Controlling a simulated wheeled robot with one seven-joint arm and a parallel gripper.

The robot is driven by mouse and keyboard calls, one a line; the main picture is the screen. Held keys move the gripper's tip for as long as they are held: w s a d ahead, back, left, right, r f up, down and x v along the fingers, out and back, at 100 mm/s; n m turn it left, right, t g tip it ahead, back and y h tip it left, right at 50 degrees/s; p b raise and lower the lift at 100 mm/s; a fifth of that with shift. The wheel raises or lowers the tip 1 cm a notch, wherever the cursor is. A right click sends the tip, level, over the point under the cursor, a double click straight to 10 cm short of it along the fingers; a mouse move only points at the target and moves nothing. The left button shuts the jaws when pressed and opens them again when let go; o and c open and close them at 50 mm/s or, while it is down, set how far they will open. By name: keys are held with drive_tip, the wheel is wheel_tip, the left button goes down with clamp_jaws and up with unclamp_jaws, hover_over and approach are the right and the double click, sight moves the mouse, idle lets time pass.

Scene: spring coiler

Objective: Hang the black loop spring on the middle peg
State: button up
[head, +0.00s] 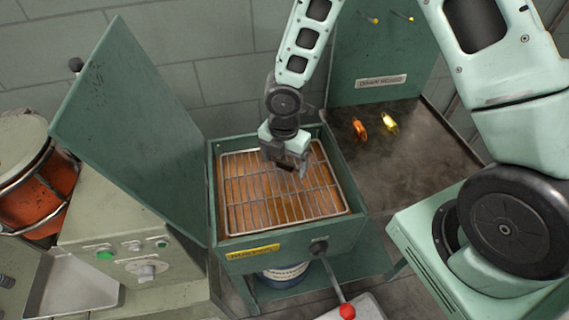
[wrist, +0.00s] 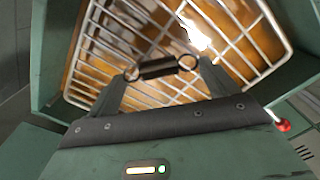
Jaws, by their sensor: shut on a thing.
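In the wrist view the black spring (wrist: 160,68) has a round loop at each end and lies crosswise between the fingertips of my gripper (wrist: 165,78), which is shut on it. In the head view my gripper (head: 287,166) is over the wire rack of the open green tank, and the spring is a small dark shape there, hard to make out. Two thin pegs with yellow tips show on the upright green board (head: 375,55) at the top: a left one (head: 372,19) and a right one (head: 410,17). My arm and the picture edge may hide other pegs.
The wire rack (head: 245,205) lies over brown liquid in the tank, whose raised lid (head: 125,120) stands at the left. A red-knobbed lever (head: 347,311) is in front. An orange spring (head: 360,128) and a yellow one (head: 389,123) lie on the dark surface below the board.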

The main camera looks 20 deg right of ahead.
wheel_tip(320, 180, up, 12)
drive_tip(key=p, duration=0.4)
wheel_tip(320, 180, up, 9)
drive_tip(key=p, duration=0.9)
hover_over(284, 164)
idle(0.7)
